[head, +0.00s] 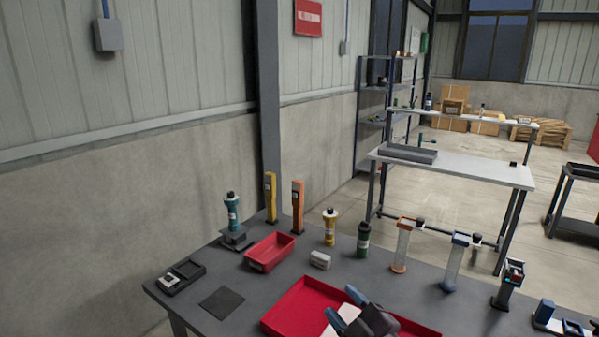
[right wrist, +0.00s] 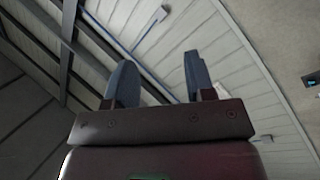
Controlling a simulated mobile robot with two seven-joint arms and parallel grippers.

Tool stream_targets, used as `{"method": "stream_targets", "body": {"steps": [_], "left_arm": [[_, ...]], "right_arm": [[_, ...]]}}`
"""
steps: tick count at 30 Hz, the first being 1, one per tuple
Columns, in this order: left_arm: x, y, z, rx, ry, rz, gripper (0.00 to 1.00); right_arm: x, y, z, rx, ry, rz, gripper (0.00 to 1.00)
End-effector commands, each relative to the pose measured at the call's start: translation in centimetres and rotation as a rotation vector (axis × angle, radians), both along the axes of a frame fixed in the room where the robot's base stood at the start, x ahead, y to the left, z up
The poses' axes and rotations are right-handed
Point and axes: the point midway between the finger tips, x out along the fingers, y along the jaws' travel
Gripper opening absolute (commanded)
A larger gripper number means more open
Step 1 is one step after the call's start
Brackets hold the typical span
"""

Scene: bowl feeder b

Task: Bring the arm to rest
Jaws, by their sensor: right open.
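My right gripper (head: 345,306) shows at the bottom middle of the head view, above the large red tray (head: 290,312) on the dark table. Its two blue-grey fingers are apart, with nothing between them. In the right wrist view the same open fingers (right wrist: 157,85) point up toward the wall and roof beams, and the space between them is empty. Something white shows beside the fingers over the tray; I cannot tell what it is. My left gripper is in neither view.
The table (head: 215,325) holds a small red bin (head: 270,252), a white block (head: 320,260), a dark mat (head: 222,303), a black tray (head: 182,277), and several bottles and upright holders along its back and right. A wall stands at the left. A grey workbench (head: 470,172) stands behind.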

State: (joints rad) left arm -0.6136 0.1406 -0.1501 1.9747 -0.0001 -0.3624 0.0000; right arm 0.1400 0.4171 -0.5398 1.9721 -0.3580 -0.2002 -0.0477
Motion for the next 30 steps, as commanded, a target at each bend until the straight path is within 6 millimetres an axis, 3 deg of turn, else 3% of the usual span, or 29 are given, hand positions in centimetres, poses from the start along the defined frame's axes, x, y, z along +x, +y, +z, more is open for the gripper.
{"method": "stream_targets", "body": {"steps": [1,8,14,18,24,30], "left_arm": [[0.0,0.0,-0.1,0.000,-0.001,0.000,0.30],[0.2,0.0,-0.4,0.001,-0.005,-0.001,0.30],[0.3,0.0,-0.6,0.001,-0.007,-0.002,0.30],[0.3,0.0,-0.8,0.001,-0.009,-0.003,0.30],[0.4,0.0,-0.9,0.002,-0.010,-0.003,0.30],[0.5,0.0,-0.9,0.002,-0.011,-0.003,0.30]], "right_arm": [[-0.3,-1.8,-2.1,0.071,0.100,-0.055,0.49],[-3.5,-9.2,-10.7,0.340,0.458,-0.280,0.49],[-9.2,-14.7,-17.5,0.488,0.637,-0.458,0.49],[-14.1,-17.8,-21.6,0.524,0.719,-0.580,0.49],[-19.6,-19.0,-25.2,0.538,0.809,-0.666,0.49],[-21.3,-19.3,-26.1,0.533,0.837,-0.685,0.49]]}}
